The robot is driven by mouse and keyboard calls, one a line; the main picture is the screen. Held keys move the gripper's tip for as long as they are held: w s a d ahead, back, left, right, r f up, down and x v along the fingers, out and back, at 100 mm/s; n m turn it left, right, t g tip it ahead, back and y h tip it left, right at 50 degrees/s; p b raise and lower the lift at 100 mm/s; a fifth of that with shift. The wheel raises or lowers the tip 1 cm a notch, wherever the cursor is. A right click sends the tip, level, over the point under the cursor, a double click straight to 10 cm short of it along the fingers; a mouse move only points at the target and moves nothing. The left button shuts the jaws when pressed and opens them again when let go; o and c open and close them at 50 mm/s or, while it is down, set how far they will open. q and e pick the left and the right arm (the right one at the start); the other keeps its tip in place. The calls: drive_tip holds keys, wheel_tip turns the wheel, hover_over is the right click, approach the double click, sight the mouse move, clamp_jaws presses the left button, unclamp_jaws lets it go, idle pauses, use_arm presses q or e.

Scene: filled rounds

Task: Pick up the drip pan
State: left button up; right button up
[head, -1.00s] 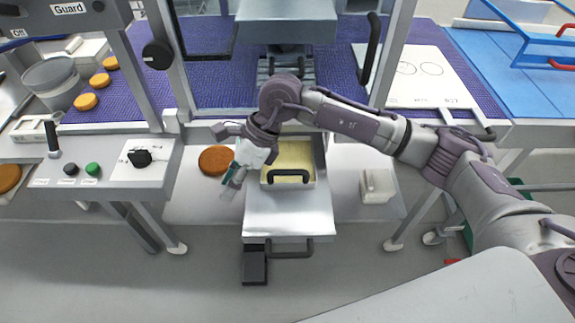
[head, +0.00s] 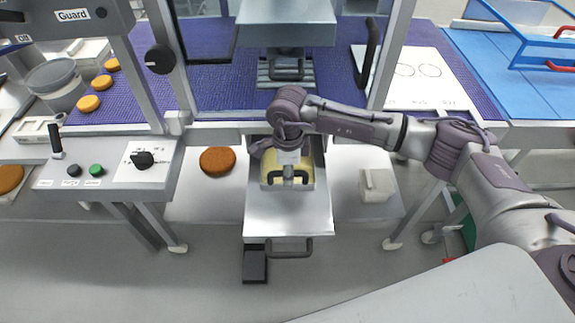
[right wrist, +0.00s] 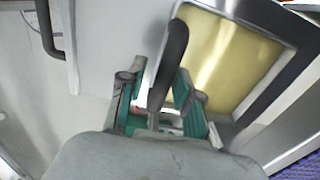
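The drip pan (head: 307,166) is a shallow grey tray with a yellow floor and a black handle at its front. It sits on the metal drawer-like shelf below the press. The pan's yellow floor also fills the upper right of the right wrist view (right wrist: 228,62). My right gripper (head: 288,180) points down at the pan's front handle. In the right wrist view its green-padded fingers (right wrist: 157,98) stand apart, one on each side of the black handle (right wrist: 172,58). The gripper is open around the handle, with gaps showing. My left gripper is out of view.
A brown round (head: 217,160) lies on the white shelf left of the pan. A white block-like container (head: 376,185) stands to the right. The metal shelf (head: 288,213) is bare in front of the pan. Frame posts and a control panel (head: 108,165) flank the left.

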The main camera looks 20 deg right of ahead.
wheel_tip(320, 180, down, 5)
drive_tip(key=shift+r+p, duration=0.1)
drive_tip(key=shift+p, duration=0.2)
clamp_jaws()
